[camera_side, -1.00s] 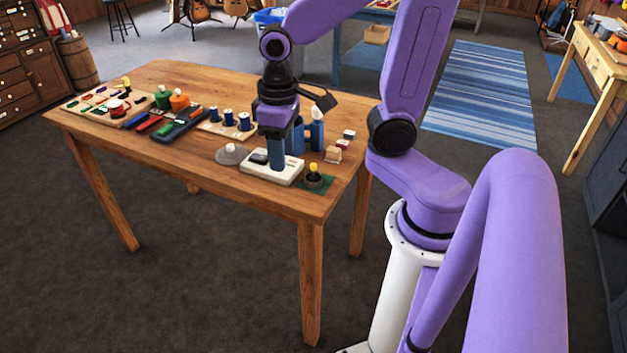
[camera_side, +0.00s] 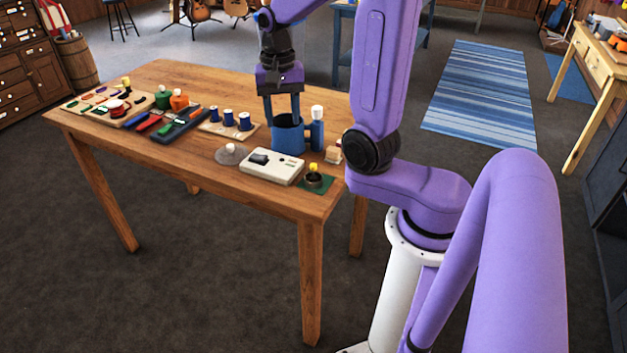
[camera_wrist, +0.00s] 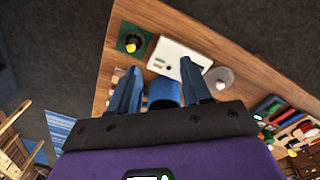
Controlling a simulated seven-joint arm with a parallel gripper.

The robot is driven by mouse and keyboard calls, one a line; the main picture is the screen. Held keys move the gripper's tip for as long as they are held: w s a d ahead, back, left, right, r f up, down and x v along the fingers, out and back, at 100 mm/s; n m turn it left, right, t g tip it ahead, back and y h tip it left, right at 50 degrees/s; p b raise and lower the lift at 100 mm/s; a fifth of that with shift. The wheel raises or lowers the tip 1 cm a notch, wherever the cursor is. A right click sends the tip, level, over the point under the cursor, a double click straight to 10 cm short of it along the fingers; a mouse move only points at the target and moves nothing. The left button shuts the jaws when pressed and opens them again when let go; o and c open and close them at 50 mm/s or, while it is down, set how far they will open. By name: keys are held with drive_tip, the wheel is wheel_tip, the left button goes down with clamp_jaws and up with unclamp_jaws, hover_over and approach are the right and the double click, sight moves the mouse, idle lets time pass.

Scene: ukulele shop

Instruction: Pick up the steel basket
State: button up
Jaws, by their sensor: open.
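No thing is plainly a steel basket. The closest match is a small dark round metal-looking holder (camera_side: 314,181) with a yellow knob, on a green square pad at the table's near right corner; it also shows in the wrist view (camera_wrist: 132,47). My gripper (camera_side: 282,117) is open and empty, pointing down at a blue cup (camera_side: 288,142), with its fingertips close to the cup's rim. In the wrist view the blue cup (camera_wrist: 163,92) lies between the two fingers (camera_wrist: 160,66). I cannot tell whether they touch it. The dark holder is apart from the gripper, nearer the table's front.
A white device (camera_side: 271,166) lies left of the green pad (camera_side: 327,186), with a grey disc (camera_side: 231,155) beside it. A blue bottle (camera_side: 317,130) stands right of the cup. Blue spools (camera_side: 229,118) and trays of tools (camera_side: 178,125) fill the table's left. The front strip is clear.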

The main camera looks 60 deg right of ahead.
sight(314, 164)
drive_tip(key=s+d+m, duration=0.4)
drive_tip(key=d+m, duration=0.1)
drive_tip(key=m, duration=0.1)
drive_tip(key=f, duration=1.2)
drive_tip(key=shift+d, duration=0.2)
drive_tip(key=shift+s+d+f, duration=0.1)
drive_tip(key=shift+s+f, duration=0.1)
drive_tip(key=shift+f, duration=0.75)
drive_tip(key=shift+s+d+f, duration=0.1)
drive_tip(key=shift+s+f, duration=0.05)
drive_tip(key=shift+f, duration=1.5)
clamp_jaws()
